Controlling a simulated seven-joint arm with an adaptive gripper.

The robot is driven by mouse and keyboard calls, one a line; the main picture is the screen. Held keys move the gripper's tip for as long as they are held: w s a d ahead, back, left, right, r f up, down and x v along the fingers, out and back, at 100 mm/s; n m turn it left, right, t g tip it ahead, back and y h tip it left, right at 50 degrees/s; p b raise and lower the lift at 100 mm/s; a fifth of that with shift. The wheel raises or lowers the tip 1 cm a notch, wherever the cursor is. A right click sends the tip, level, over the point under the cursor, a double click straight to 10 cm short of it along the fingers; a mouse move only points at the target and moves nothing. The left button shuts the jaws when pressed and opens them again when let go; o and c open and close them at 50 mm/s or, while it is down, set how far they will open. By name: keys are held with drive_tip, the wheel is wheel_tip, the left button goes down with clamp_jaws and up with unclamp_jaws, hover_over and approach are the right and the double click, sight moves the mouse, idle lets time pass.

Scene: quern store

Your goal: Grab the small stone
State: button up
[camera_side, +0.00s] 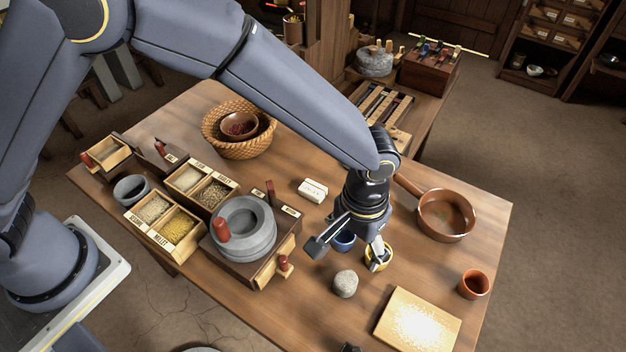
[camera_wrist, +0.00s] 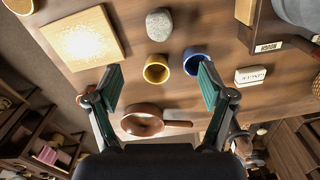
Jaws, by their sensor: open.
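The small stone (camera_side: 345,284) is grey, speckled and rounded. It lies on the wooden table in front of my gripper in the side view. In the wrist view the stone (camera_wrist: 159,24) is at the top middle, beyond my fingertips. My gripper (camera_side: 346,246) is open and empty, above the blue cup (camera_side: 344,240) and the yellow cup (camera_side: 387,257), and apart from the stone. In the wrist view the two green-padded fingers of my gripper (camera_wrist: 158,86) are spread wide, with the yellow cup (camera_wrist: 156,69) and the blue cup (camera_wrist: 195,60) showing between or near them.
A board with a pale heap (camera_side: 417,321) lies right of the stone. The quern (camera_side: 243,228) on its drawer box stands to the left. A copper pan (camera_side: 446,215), an orange cup (camera_side: 474,284) and a white labelled block (camera_side: 313,190) are also on the table.

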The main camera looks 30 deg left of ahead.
sight(347, 279)
wheel_tip(347, 279, down, 16)
drive_tip(key=shift+s+f, duration=0.15)
drive_tip(key=shift+f, duration=0.05)
idle(0.4)
drive_tip(key=shift+c, duration=0.4)
drive_tip(key=c, duration=1.3)
drive_tip(key=shift+c, duration=0.5)
drive_tip(key=shift+r, duration=0.2)
